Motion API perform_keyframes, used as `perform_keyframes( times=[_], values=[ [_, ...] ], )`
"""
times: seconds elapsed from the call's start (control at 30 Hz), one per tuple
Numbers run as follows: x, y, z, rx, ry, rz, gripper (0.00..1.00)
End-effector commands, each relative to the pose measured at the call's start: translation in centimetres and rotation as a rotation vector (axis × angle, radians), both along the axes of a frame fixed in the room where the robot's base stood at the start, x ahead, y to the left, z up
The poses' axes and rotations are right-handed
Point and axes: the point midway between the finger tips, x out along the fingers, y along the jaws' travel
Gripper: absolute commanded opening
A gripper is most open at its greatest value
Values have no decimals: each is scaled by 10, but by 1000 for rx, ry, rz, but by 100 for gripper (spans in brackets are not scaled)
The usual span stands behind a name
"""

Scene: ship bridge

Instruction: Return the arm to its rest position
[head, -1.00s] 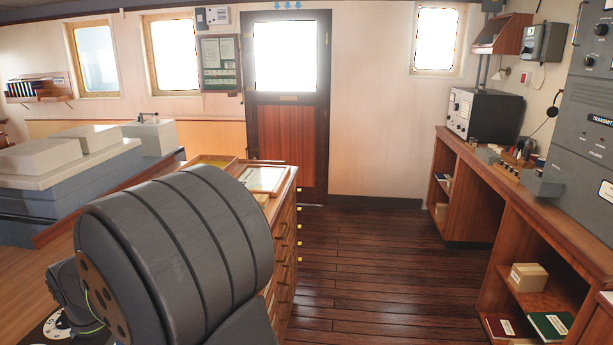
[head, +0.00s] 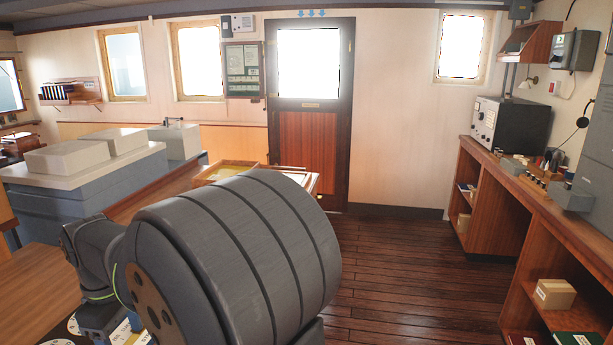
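My own arm fills the lower left of the head view as large dark grey rounded links, with a smaller joint at their left. My gripper does not show in this view, so its opening and anything in it are hidden. The arm links cover most of a wooden drawer chest (head: 313,182), of which only the top edge shows.
Blue-grey consoles with pale tops (head: 110,178) stand at the left. A wooden counter (head: 540,212) with radio gear (head: 512,122) and open shelves runs along the right. A closed door (head: 310,150) is at the back. The dark plank floor (head: 400,260) between is clear.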

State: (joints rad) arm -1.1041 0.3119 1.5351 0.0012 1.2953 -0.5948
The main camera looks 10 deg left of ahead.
Motion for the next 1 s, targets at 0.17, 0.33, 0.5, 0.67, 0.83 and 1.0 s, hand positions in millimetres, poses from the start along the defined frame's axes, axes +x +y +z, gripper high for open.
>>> perform_keyframes(
  times=[0.17,0.33,0.5,0.67,0.83,1.0],
  values=[
    [0,-1,-38,-4,1,0,65],
    [-1,-1,-72,-4,2,0,65],
    [-1,-1,-106,-4,1,0,65],
    [0,1,-82,4,-2,0,65],
    [0,1,-47,4,-3,0,65],
    [-7,-14,-31,0,-1,0,65]
  ],
)
